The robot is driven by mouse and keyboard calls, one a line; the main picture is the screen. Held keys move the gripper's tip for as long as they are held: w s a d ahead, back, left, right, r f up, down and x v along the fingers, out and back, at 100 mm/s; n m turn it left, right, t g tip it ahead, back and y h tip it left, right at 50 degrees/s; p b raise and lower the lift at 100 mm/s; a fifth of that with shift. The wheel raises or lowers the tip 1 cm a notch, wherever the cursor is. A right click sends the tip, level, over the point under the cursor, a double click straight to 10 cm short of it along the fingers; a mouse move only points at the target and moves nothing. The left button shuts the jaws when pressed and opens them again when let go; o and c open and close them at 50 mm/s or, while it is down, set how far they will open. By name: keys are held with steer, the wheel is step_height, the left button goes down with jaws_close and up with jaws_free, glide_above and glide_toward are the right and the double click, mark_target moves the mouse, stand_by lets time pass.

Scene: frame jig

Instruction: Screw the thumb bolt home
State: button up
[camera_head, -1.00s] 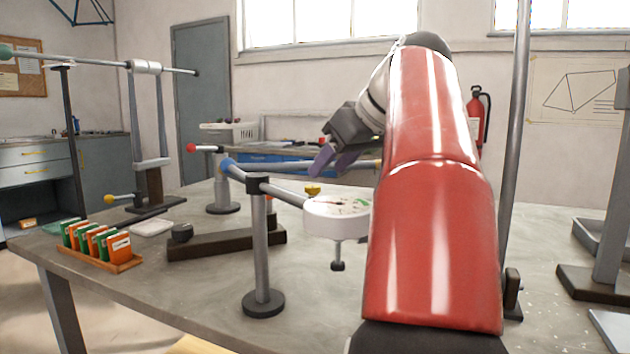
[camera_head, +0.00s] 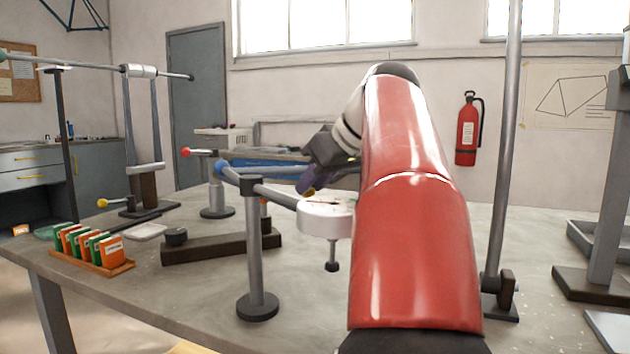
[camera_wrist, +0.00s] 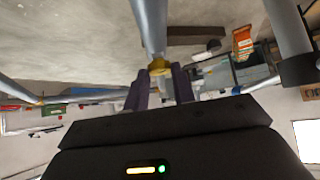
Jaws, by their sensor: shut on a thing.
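The yellow thumb bolt (camera_wrist: 160,65) is at the end of a grey tube (camera_wrist: 150,22) in the wrist view. My gripper (camera_wrist: 160,80) has its two purple fingers on either side of the bolt's head and is shut on it. In the head view, my gripper (camera_head: 308,184) reaches down behind the white round dial (camera_head: 325,219), and only a bit of the yellow bolt (camera_head: 309,192) shows beneath the fingers. The bolt's thread is hidden, so its depth cannot be told.
A post with a black clamp (camera_head: 253,250) holds a tube with a blue end (camera_head: 222,166) in front of the gripper. A tall upright pole (camera_head: 500,150) stands right of my arm. Orange and green packets in a rack (camera_head: 95,258) lie at the table's left.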

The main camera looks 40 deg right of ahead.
steer(key=shift+a+m+h, duration=0.35)
steer(key=shift+m+h, duration=0.35)
steer(key=shift+m, duration=0.2)
steer(key=m+h, duration=0.2)
steer(key=shift+m, duration=0.4)
steer(key=o, duration=1)
steer(key=p+v, duration=0.1)
steer(key=v, duration=0.7)
steer(key=shift+w, duration=0.15)
